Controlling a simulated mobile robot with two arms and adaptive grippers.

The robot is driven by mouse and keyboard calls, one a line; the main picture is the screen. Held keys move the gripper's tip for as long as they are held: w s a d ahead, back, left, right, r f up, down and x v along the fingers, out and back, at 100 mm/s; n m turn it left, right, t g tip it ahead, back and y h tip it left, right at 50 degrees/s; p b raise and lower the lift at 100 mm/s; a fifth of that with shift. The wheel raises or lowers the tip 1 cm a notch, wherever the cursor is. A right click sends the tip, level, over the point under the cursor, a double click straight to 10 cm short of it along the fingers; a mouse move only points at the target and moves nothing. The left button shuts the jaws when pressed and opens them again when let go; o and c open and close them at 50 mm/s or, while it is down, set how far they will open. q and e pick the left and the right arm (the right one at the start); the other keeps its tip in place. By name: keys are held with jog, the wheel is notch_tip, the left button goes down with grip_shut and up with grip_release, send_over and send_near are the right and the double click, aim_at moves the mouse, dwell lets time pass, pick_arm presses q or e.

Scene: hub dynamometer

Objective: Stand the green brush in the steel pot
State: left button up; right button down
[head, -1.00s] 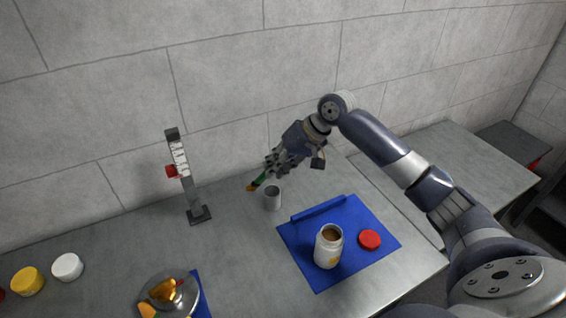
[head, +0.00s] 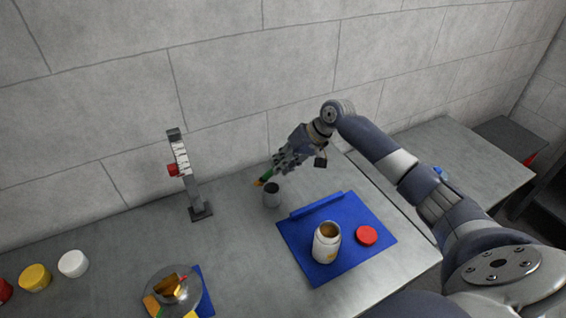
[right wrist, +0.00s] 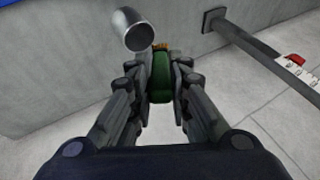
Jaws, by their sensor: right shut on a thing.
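The green brush (head: 266,177) is in my right gripper (head: 279,165), tilted, with its orange-yellow tip pointing down and to the left in the head view. In the right wrist view the green handle (right wrist: 160,78) sits between the two fingers of my right gripper (right wrist: 160,85), which is shut on it. The steel pot (head: 272,196) stands upright on the bench just below the brush in the head view. The pot also shows at the top of the right wrist view (right wrist: 131,30), apart from the brush. My left gripper is not in view.
A stand with a scale and red slider (head: 186,176) rises left of the pot. A blue mat (head: 350,258) holds an open white jar (head: 326,243) and a red lid (head: 367,235). A glass bowl (head: 158,280) and several lids lie at the left. Bench between is clear.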

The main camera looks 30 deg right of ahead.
jog(key=shift+f, duration=0.5)
jog(key=c, duration=1.5)
grip_release()
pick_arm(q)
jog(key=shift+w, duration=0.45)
pick_arm(e)
jog(key=shift+r, duration=0.25)
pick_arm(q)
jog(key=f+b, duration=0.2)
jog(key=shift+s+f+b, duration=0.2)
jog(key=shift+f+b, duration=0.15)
pick_arm(e)
jog(key=v, duration=1.2)
jog(key=shift+s+d+r, duration=0.1)
jog(key=shift+r, duration=0.2)
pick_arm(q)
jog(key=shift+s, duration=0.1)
